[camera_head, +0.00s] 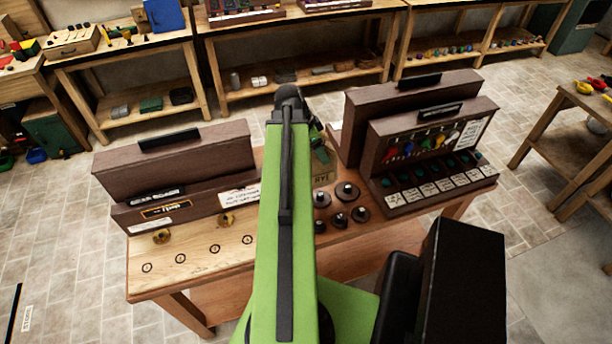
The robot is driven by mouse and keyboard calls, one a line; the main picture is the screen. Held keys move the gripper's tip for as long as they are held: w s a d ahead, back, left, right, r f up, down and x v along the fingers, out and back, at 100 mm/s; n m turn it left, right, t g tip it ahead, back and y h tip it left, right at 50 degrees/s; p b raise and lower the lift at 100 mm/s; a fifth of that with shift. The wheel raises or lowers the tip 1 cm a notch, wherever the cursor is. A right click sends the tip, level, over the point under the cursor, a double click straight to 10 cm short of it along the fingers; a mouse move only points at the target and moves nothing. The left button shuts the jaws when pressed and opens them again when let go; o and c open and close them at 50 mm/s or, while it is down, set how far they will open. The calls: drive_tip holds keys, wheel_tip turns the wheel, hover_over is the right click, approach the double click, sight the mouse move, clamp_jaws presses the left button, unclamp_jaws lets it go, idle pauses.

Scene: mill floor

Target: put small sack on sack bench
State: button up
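A small tan piece with dark lettering (322,178), possibly the small sack, shows on the wooden bench (350,238) just right of my green arm. The arm hides part of it. My gripper (321,150) is near the far end of the arm, just above this piece in the picture. Its fingers are mostly hidden, and I cannot tell whether they touch the piece or are open or shut. I cannot tell which table is the sack bench.
Several dark round weights (345,191) stand right of my arm. A dark rack with coloured items (425,143) stands at the bench's right, and a brown box (172,165) at its left. Shelves (300,85) line the back. A side table (590,103) is at right. Tiled floor lies between.

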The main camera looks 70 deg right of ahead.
drive_tip(key=w+d+f+b, duration=0.8)
drive_tip(key=f+b, duration=0.3)
drive_tip(key=shift+d+f, duration=0.15)
drive_tip(key=o, duration=2.1)
drive_tip(key=p+v, duration=1.1)
drive_tip(key=v, duration=0.1)
drive_tip(key=shift+r, duration=0.2)
